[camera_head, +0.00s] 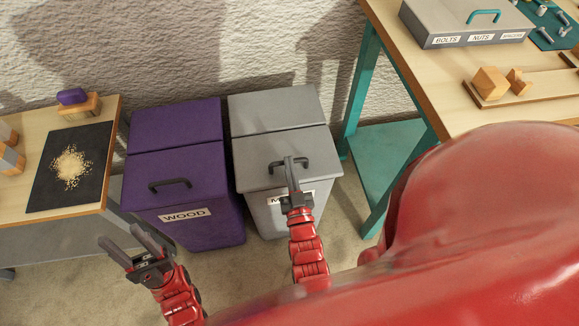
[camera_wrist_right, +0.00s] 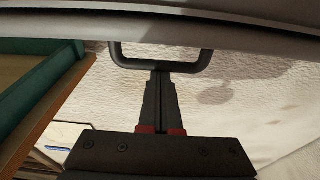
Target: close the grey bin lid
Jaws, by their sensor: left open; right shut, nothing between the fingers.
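The grey bin (camera_head: 274,215) stands upright on the floor, with a label that starts with M on its front. Its grey lid (camera_head: 255,165) lies about flat over the front part of the top; I cannot tell whether it sits fully flush. The lid's dark handle (camera_head: 307,163) also shows in the right wrist view (camera_wrist_right: 118,58). My right gripper (camera_head: 290,160) is shut and empty, its fingertips at or very near the handle's bar; contact is unclear. In the right wrist view the fingertips (camera_wrist_right: 161,72) meet the bar's middle.
A purple bin labelled WOOD (camera_head: 185,225) stands close beside the grey bin on its left. A table with a black mat (camera_head: 45,185) is at far left. A teal-legged workbench (camera_head: 455,105) is at right. The rough wall (camera_head: 170,60) is behind.

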